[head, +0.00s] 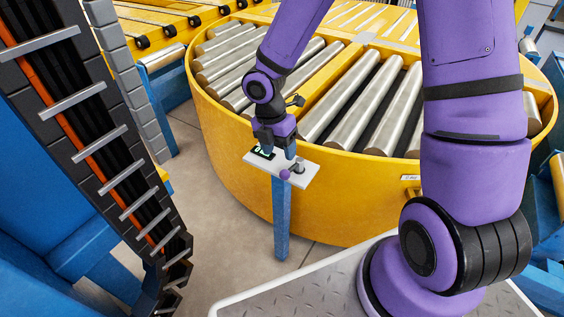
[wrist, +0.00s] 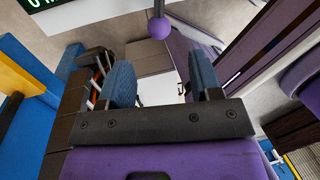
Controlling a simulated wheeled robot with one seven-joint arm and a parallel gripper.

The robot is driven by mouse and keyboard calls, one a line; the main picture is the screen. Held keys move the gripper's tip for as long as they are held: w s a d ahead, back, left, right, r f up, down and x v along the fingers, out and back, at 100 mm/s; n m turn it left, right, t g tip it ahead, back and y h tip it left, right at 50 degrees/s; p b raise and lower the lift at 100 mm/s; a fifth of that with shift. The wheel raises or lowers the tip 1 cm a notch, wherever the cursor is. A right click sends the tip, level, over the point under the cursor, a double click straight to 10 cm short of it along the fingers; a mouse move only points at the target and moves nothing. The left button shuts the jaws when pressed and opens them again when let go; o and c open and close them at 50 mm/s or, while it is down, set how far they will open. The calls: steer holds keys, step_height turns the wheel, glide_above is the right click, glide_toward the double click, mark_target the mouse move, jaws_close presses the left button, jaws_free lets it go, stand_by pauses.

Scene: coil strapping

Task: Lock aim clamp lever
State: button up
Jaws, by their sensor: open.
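A purple ball knob (head: 285,174), which looks like the end of the clamp lever, sits at the front edge of a small white panel (head: 308,172) on a blue post (head: 281,220). A short metal cylinder (head: 298,166) stands beside it on the panel. My gripper (head: 279,153) is over the panel, pointing down, just behind the knob. In the wrist view my gripper (wrist: 162,78) is open, with its two blue fingers apart and nothing between them. The knob (wrist: 161,28) shows beyond the fingertips, with a short stem above it. The rest of the lever is hard to make out.
A dark display with green characters (head: 262,153) is on the panel's left part; its corner shows in the wrist view (wrist: 45,4). A yellow round roller table (head: 230,150) stands close behind the post. A black cable chain (head: 100,130) hangs at left. Floor is clear around the post.

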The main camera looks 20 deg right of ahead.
steer(key=shift+w+a+r, duration=0.1)
steer(key=shift+r, duration=0.55)
steer(key=shift+w+a+r, duration=0.1)
steer(key=shift+r, duration=0.55)
steer(key=s+d+r+m+t+h, duration=0.1)
steer(key=s+d+r+m+t, duration=0.2)
steer(key=r+m, duration=0.45)
steer(key=s+d+r+m, duration=0.3)
steer(key=d+r+m, duration=0.15)
steer(key=r, duration=0.55)
steer(key=s+d+r+m+t+y, duration=0.2)
steer(key=s+d+r+m+t, duration=0.1)
steer(key=s+r+m, duration=0.7)
steer(key=s+m+t, duration=0.1)
steer(key=s+m, duration=0.2)
steer(key=shift+d+m, duration=0.15)
steer(key=shift+m, duration=0.15)
